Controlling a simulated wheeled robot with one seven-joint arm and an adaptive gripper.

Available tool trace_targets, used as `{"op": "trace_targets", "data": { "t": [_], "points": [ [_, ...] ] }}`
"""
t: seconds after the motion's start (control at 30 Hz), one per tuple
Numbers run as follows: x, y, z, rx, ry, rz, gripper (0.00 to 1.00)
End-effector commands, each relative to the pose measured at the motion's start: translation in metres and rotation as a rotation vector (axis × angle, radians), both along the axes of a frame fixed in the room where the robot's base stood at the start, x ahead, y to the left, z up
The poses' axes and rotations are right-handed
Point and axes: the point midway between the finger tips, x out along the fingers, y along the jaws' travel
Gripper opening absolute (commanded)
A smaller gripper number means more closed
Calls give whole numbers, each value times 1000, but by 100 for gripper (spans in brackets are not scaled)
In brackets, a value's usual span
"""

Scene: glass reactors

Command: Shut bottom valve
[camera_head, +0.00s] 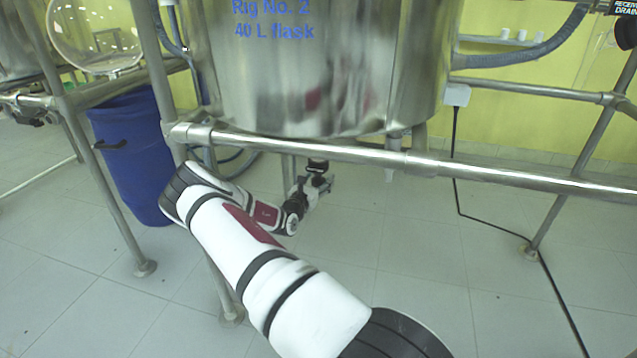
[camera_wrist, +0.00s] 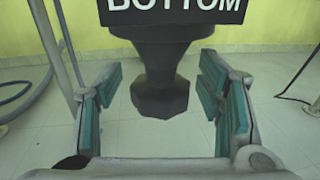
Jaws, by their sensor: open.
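The bottom valve (camera_wrist: 160,90) is a dark knob under a black label (camera_wrist: 170,8) reading "BOTTOM" in the wrist view. It hangs down in the gap between the fingers of my gripper (camera_wrist: 160,100). My gripper is open, with green pads on either side of the knob and a visible gap on both sides. In the head view, my gripper (camera_head: 318,186) is under the steel vessel (camera_head: 330,80) marked "Rig No. 2 40 L flask". A small dark part of the valve (camera_head: 317,165) shows just above it there.
A horizontal steel rail (camera_head: 480,170) crosses in front of the vessel, above my arm. A blue barrel (camera_head: 130,150) and frame legs stand at left. A black cable (camera_head: 456,190) runs down to the floor at right. The tiled floor below is mostly clear.

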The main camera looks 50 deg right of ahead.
Motion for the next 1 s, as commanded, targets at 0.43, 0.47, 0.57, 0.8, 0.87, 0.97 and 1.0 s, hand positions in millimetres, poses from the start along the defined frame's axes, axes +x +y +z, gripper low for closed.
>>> {"op": "trace_targets", "data": {
  "t": [0.43,0.47,0.57,0.8,0.87,0.97,1.0],
  "points": [
    [0,0,0,0,0,0,14],
    [0,0,0,0,0,0,12],
    [0,0,0,0,0,0,12],
    [-1,0,0,-2,4,33,12],
    [-1,0,0,-1,4,54,12],
    [-2,0,-1,-2,7,104,12],
    [-1,0,-1,-2,7,129,12]
  ]
}}
